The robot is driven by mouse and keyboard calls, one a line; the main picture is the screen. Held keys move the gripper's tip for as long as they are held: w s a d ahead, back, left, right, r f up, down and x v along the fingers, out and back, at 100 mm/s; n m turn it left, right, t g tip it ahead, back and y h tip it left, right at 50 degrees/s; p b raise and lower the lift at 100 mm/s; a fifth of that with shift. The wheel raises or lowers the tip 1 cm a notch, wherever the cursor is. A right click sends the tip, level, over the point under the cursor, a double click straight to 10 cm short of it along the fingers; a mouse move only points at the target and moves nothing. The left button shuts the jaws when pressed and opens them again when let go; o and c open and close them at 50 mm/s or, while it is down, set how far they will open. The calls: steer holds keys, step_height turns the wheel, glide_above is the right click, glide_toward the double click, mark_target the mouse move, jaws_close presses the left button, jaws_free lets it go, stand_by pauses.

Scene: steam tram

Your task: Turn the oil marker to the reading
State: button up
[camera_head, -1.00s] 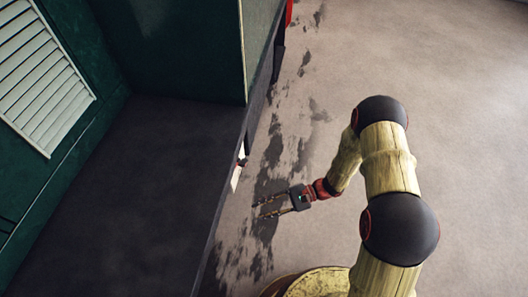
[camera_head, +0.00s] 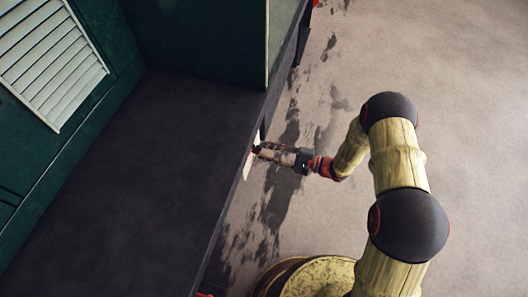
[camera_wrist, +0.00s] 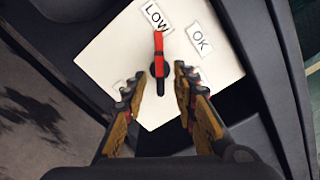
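A white plate (camera_wrist: 110,50) carries a LOW label (camera_wrist: 157,15) at the top and an OK label (camera_wrist: 199,39) to its right. A third label at the lower left is mostly hidden. The oil marker (camera_wrist: 159,55) is a red bar on a black pivot; its red end points up, at the right edge of the LOW label. My gripper (camera_wrist: 158,83) is open, with one finger on each side of the marker's lower part and gaps visible on both sides. In the head view, the gripper (camera_head: 262,148) reaches the plate (camera_head: 248,162), seen nearly edge-on.
A dark ledge (camera_head: 120,190) of the tram lies left of the gripper, with a green wall and a white louvre (camera_head: 50,60) beyond it. Dark casing (camera_wrist: 265,70) borders the plate. The stained floor (camera_head: 440,110) on the right is clear.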

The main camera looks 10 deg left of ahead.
steer(key=shift+a, duration=0.65)
steer(key=c, duration=0.3)
steer(key=c, duration=0.4)
jaws_close()
